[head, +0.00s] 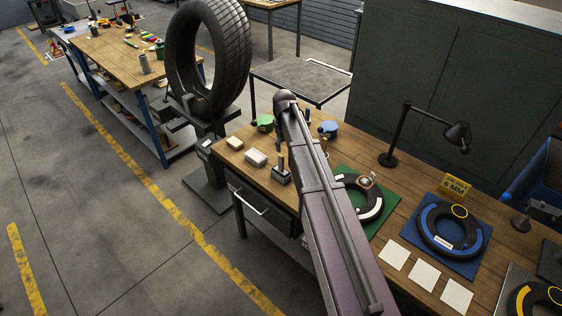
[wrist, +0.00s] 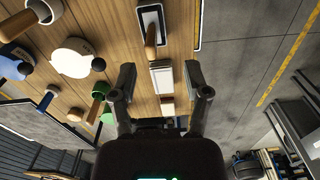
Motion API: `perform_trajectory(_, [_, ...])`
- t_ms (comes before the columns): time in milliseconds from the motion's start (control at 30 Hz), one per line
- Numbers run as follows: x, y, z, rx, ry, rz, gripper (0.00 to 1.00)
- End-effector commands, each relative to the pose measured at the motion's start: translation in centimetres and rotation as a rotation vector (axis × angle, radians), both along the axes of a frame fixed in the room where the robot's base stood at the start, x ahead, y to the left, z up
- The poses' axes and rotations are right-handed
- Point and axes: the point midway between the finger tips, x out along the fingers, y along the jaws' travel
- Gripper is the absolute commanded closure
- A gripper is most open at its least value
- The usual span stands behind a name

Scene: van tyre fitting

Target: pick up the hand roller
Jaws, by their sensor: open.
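A small upright wooden-handled tool (head: 281,163) stands in a dark, white-faced holder on the workbench, beside my arm in the head view. In the wrist view a wooden handle (wrist: 151,38) rises from a dark-rimmed white base near the top. It may be the hand roller, but its roller end cannot be made out. Other wooden handles show at the left, one of them a tan one (wrist: 15,25). My gripper (wrist: 161,78) is open and empty, its fingers spread above the bench. A white block (wrist: 162,77) appears between them.
A white block (head: 256,158) and a beige block (head: 234,143) lie by the bench's front edge. Green (head: 263,122) and blue (head: 329,128) containers stand further back. A tyre (head: 207,55) stands at the left end; a black lamp (head: 455,135) is to the right.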

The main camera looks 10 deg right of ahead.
Motion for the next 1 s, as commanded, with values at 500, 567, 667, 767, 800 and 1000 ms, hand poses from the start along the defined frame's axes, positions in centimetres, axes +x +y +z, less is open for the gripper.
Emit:
perform_trajectory(500, [4.3,-0.2,2.7,0.0,0.0,0.091,0.39])
perform_trajectory(567, [4.3,-0.2,2.7,0.0,0.0,0.091,0.39])
perform_trajectory(667, [4.3,-0.2,2.7,0.0,0.0,0.09,0.39])
perform_trajectory(767, [4.3,-0.2,2.6,0.0,0.0,0.089,0.39])
perform_trajectory(800, [4.3,-0.2,2.4,0.0,0.0,0.089,0.39])
perform_trajectory(1000, [4.2,-0.2,1.3,0.0,0.0,0.089,0.39])
